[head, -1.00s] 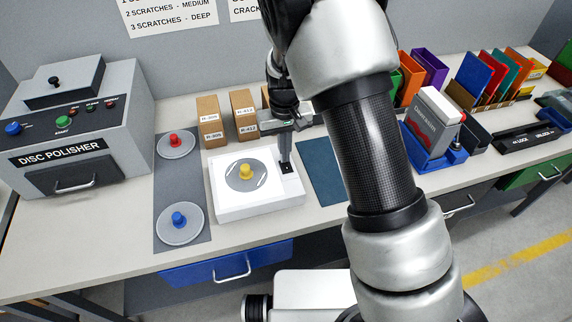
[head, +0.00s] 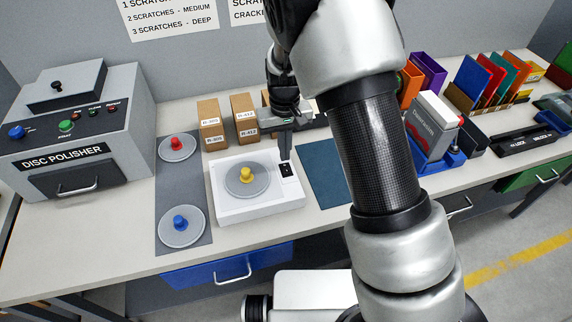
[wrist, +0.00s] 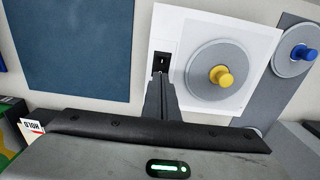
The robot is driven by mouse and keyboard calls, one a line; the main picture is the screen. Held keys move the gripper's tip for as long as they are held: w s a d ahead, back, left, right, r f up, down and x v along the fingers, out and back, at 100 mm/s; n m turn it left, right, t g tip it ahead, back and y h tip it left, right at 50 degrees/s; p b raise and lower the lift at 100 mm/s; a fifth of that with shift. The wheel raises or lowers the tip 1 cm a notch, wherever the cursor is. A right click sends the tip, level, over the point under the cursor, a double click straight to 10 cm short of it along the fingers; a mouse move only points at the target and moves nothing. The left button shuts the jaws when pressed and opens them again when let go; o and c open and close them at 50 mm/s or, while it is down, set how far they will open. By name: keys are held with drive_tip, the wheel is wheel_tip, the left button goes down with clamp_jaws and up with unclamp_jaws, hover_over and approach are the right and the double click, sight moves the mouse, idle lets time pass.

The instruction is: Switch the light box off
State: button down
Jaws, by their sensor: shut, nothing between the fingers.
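The light box (head: 257,205) is a white flat box on the bench; its top looks plain and unlit. A grey disc (head: 246,180) with a yellow knob lies on it, with no bright scratch lines showing. The black switch (head: 286,171) sits at the box's back right corner; it also shows in the wrist view (wrist: 162,62). My gripper (head: 285,158) is shut and empty, pointing down at the switch from just behind it. In the wrist view my fingertips (wrist: 160,76) end beside the switch; I cannot tell whether they touch it.
Discs with a red knob (head: 176,146) and a blue knob (head: 181,222) lie on a grey mat left of the box. Small cardboard boxes (head: 211,125) stand behind. A blue mat (head: 324,172) lies to the right. The disc polisher (head: 75,135) stands at the far left.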

sight(285, 165)
drive_tip(key=shift+r+p, duration=1.1)
drive_tip(key=shift+r, duration=1)
